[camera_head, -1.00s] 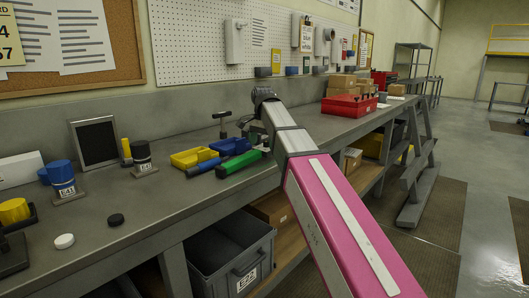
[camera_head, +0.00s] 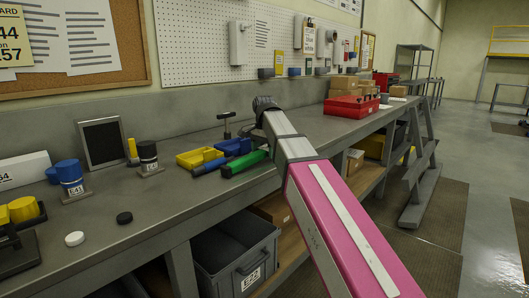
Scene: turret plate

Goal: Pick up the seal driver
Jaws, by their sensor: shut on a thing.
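I cannot tell for certain which item is the seal driver. A dark T-shaped tool (camera_head: 227,123) stands upright behind the trays. My pink and grey arm reaches over the bench from the lower right. Its dark far joint shows above the bench, but my gripper is hidden behind the arm, with anything it holds.
On the grey bench (camera_head: 150,213) stand a yellow tray (camera_head: 198,158), a blue tray (camera_head: 236,146), labelled blue (camera_head: 70,175) and black (camera_head: 148,155) cylinders, and white (camera_head: 75,239) and black (camera_head: 124,218) discs. A grey bin (camera_head: 235,262) sits below.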

